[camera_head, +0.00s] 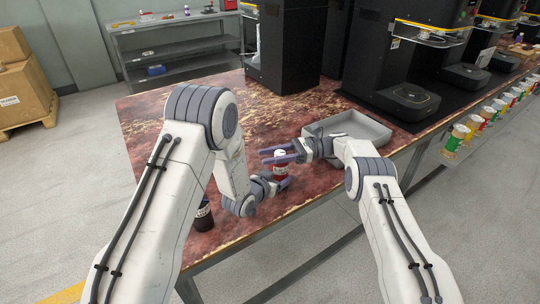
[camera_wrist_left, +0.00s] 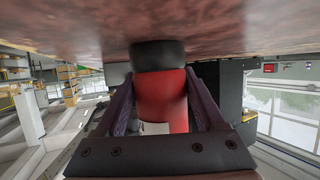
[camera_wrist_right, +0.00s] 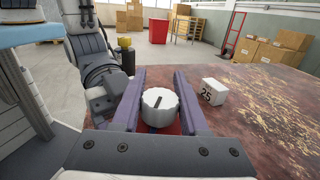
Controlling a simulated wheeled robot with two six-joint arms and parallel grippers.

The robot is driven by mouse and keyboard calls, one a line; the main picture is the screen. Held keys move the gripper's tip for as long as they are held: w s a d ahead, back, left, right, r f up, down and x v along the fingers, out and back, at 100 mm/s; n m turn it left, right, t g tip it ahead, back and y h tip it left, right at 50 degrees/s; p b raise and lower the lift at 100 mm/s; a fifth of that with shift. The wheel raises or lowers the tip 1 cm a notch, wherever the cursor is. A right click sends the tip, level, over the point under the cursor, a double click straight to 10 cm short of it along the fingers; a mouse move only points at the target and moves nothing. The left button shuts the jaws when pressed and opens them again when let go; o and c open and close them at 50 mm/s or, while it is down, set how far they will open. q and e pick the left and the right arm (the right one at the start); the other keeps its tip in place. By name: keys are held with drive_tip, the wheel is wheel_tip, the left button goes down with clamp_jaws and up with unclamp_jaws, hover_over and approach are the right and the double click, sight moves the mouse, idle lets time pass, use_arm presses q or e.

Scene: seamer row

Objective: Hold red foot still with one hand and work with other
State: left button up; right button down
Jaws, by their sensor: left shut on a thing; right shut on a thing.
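The red foot (camera_head: 280,171) stands upright on the table, a red body with a white cap on top. In the left wrist view the red body (camera_wrist_left: 163,100) has a black end (camera_wrist_left: 158,54) at the table surface. My left gripper (camera_head: 284,184) is shut on the red body, low down, one finger on each side. My right gripper (camera_head: 268,156) is at the top of it. In the right wrist view its fingers are on either side of the white ridged cap (camera_wrist_right: 159,109), which has a dark mark on top. The fingers partly hide the red body.
A grey tray (camera_head: 372,131) lies right of my right gripper. A dark labelled bottle (camera_head: 203,215) stands near the table's front edge. A white block marked 25 (camera_wrist_right: 214,92) lies on the table. Black machines (camera_head: 408,95) stand at the back right.

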use_arm(q)
drive_tip(key=shift+s, duration=0.1)
use_arm(e)
drive_tip(key=shift+s, duration=0.15)
idle(0.3)
drive_tip(key=shift+c, duration=2)
unclamp_jaws()
use_arm(q)
drive_tip(key=shift+f, duration=0.1)
use_arm(e)
wheel_tip(320, 180, up, 10)
use_arm(q)
drive_tip(key=o, duration=1.5)
